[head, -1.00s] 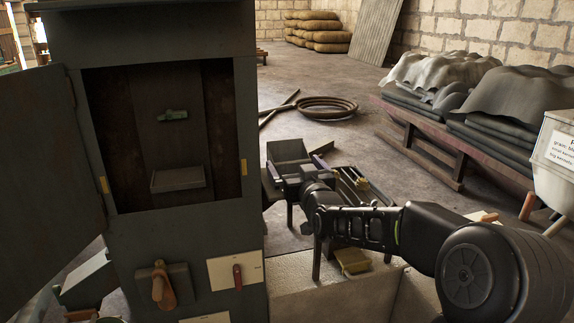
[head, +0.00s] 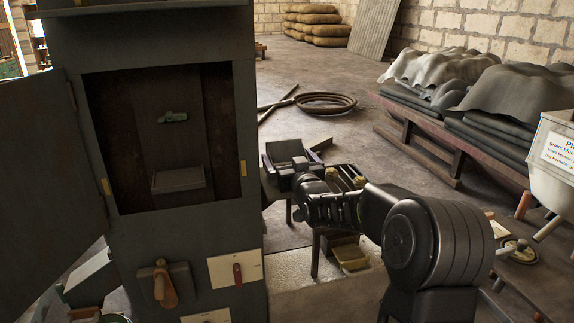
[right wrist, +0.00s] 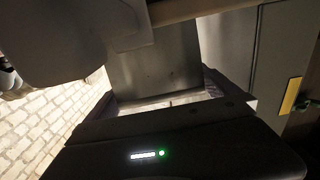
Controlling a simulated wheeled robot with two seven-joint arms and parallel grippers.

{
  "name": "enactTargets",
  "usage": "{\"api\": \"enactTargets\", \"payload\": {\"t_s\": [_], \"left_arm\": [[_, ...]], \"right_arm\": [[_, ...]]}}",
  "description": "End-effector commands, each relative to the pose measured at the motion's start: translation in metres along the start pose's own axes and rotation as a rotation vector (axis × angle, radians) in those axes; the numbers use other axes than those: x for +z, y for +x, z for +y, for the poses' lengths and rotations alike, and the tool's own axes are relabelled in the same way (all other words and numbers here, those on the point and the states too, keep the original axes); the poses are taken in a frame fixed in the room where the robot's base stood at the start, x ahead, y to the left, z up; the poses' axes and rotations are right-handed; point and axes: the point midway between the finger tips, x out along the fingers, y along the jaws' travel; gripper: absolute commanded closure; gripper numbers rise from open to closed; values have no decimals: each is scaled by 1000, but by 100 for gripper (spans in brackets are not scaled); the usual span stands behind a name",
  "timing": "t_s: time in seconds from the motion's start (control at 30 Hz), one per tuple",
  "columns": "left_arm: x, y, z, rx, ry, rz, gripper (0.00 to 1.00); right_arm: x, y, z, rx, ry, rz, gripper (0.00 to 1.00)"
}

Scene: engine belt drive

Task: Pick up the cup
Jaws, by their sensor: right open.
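I cannot make out a cup for certain in either view. My right gripper (head: 298,168) is at the dark open-topped metal chute (head: 279,151), just right of the grey cabinet. Its fingers are small and dark against the chute, so contact cannot be told in the head view. In the right wrist view the dark gripper body (right wrist: 165,152) fills the bottom, its jaws apart, with a grey metal plate (right wrist: 160,65) beyond them. Nothing is visibly held. My left gripper is not in view.
A tall grey cabinet (head: 232,225) with its door (head: 45,160) open stands at left. A white labelled bin (head: 550,185) is at far right. Open floor lies behind, around a coiled hoop (head: 325,97).

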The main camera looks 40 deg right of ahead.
Motion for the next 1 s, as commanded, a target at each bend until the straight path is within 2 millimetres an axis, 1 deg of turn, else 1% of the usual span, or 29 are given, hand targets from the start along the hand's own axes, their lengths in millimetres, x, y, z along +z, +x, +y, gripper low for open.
{"api": "enactTargets", "payload": {"t_s": [0.43,1.0], "left_arm": [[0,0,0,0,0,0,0],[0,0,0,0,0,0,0]], "right_arm": [[0,0,0,0,0,-1,1],[0,0,0,0,0,-1,47]]}}
